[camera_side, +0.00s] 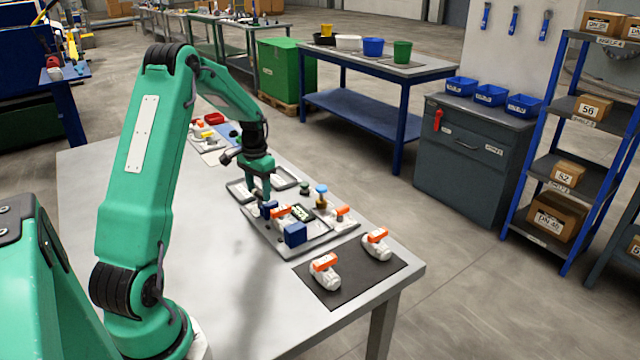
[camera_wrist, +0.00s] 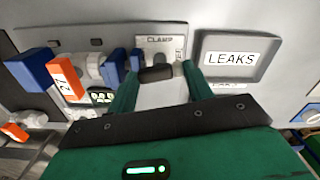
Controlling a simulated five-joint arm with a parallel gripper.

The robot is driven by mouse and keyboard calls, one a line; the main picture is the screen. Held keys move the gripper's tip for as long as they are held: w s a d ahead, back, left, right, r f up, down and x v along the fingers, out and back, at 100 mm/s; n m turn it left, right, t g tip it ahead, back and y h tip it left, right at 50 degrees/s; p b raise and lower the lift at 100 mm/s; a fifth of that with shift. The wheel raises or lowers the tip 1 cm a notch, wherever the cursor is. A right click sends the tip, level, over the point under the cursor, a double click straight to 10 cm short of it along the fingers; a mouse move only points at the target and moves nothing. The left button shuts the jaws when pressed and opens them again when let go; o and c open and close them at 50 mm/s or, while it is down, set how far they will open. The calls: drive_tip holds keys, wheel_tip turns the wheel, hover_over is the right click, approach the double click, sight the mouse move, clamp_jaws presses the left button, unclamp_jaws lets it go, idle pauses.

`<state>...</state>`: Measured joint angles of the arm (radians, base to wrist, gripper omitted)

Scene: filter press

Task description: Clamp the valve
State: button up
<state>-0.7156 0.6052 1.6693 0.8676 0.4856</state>
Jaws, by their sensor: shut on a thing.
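The valve (camera_wrist: 88,70), white with an orange handle marked 27 (camera_wrist: 65,78), lies between two blue jaw blocks, one on the left (camera_wrist: 30,68) and one on the right (camera_wrist: 113,68). I cannot tell whether both jaws touch it. To its right is the plate labelled CLAMP (camera_wrist: 167,43), with a dark grip bar (camera_wrist: 157,74) in front. My gripper (camera_wrist: 160,80) is shut on this bar, one green finger at each side. In the side view my gripper (camera_side: 261,196) reaches down at the far end of the fixture, where the orange valve handle (camera_side: 281,212) shows between the blue blocks.
A tray labelled LEAKS (camera_wrist: 232,58) is right of the clamp plate. A small display (camera_wrist: 101,97) sits beside the valve. Two more orange-handled valves (camera_side: 325,272) (camera_side: 376,245) stand on a dark mat (camera_side: 347,294) at the table's near right. The bench's left front is clear.

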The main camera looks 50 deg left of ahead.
sight(259, 192)
drive_tip(key=n, duration=0.4)
drive_tip(key=shift+n, duration=0.3)
drive_tip(key=n, duration=0.3)
drive_tip(key=shift+n, duration=0.3)
drive_tip(key=n, duration=0.3)
drive_tip(key=shift+r+n, duration=0.1)
drive_tip(key=shift+n, duration=2)
drive_tip(key=o, duration=0.7)
drive_tip(key=shift+r, duration=3.9)
